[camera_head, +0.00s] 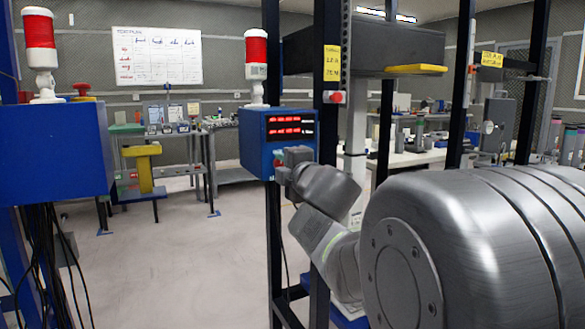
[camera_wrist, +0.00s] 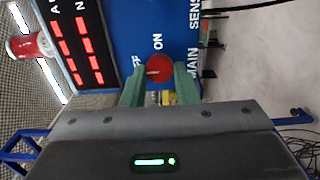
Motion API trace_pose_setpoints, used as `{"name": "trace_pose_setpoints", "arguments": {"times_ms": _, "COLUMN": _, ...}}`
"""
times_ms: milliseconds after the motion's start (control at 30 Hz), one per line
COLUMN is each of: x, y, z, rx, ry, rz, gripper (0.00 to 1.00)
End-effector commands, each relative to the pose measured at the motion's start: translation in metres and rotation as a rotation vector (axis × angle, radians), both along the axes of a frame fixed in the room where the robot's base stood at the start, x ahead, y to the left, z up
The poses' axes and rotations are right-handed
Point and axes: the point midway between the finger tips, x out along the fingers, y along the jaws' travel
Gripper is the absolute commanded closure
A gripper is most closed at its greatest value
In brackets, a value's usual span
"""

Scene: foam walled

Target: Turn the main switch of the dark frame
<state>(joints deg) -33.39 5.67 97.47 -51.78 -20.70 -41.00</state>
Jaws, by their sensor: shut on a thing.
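The blue control box (camera_head: 268,142) is mounted on the dark frame (camera_head: 272,230), and it also shows in the wrist view (camera_wrist: 135,15). Its main switch is a round red knob (camera_wrist: 160,66) with a pale mark on its left part. The word ON is printed above the knob in the wrist view; a partly hidden word ending in F is at its left. My gripper (camera_wrist: 160,84) is shut on the knob, with one green finger on each side. In the head view my gripper (camera_head: 290,162) is at the lower front of the box and hides the switch.
A red and white lamp (camera_head: 256,55) stands on the box. A second blue box (camera_head: 60,150) with hanging cables is at the left. Open floor (camera_head: 165,260) lies between the two boxes.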

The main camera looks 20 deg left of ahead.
Motion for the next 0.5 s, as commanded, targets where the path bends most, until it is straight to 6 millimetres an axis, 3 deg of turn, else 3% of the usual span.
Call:
{"name": "trace_pose_setpoints", "arguments": {"times_ms": 200, "x": -0.0001, "y": 0.0001, "z": -0.0011, "rx": -0.002, "ry": 0.001, "rz": 0.0, "gripper": 0.96}}
{"name": "trace_pose_setpoints", "arguments": {"times_ms": 233, "x": -0.0001, "y": 0.0001, "z": -0.0011, "rx": -0.002, "ry": 0.001, "rz": 0.0, "gripper": 0.69}}
{"name": "trace_pose_setpoints", "arguments": {"times_ms": 300, "x": -0.0001, "y": 0.0001, "z": -0.001, "rx": -0.002, "ry": 0.001, "rz": 0.0, "gripper": 0.56}}
{"name": "trace_pose_setpoints", "arguments": {"times_ms": 500, "x": -0.0001, "y": 0.0001, "z": -0.0006, "rx": -0.001, "ry": 0.001, "rz": 0.0, "gripper": 0.52}}
